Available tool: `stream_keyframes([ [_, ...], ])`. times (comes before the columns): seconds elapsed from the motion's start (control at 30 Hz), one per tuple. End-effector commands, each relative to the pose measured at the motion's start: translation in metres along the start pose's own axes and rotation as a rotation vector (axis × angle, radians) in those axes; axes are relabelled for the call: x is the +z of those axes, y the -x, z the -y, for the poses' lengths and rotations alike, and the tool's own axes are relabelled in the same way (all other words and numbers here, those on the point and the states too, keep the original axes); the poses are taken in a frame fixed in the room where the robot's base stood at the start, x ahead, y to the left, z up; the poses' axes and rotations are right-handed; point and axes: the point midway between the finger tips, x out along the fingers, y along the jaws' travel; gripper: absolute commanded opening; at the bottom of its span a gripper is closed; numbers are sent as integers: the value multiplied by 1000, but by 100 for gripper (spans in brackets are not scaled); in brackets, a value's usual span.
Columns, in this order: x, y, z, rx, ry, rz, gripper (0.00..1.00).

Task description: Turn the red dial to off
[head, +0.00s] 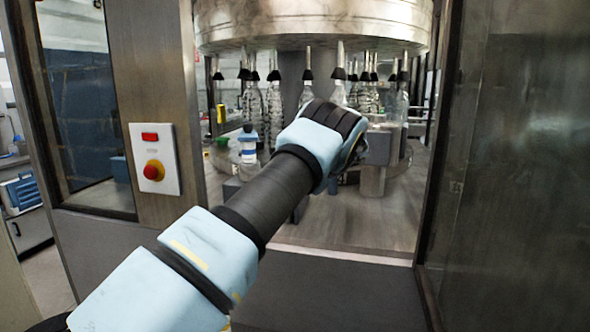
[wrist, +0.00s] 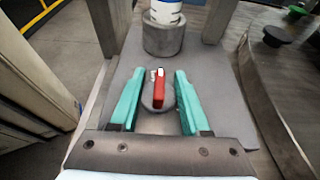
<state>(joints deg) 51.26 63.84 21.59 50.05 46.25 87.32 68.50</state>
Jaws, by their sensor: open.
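The red dial (wrist: 159,88) shows in the wrist view as a narrow upright red grip on a round grey base (wrist: 158,102). Small pale and dark parts show at its far end. My gripper (wrist: 158,74) is open, with one teal finger on each side of the red dial. A gap shows between each finger and the dial, and I cannot see any contact. I cannot read which setting the dial points to. In the head view, my arm and wrist reach into the machine's opening and hide the dial and most of my gripper.
A white panel (head: 155,160) on the left post carries a red button on a yellow base (head: 153,170). Clear bottles (head: 274,103) hang or stand under the round metal drum (head: 312,22). A grey cylinder (wrist: 163,40) stands just beyond the dial.

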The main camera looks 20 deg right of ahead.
Motion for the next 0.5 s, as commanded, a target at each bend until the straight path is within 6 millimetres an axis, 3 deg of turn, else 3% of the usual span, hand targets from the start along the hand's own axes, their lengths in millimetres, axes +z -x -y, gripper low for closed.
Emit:
stream_keyframes([
  [0.4, -4, 76, 1, -5, 3, -1, 46],
  [0.5, -1, 87, 1, -3, 3, 0, 46],
])
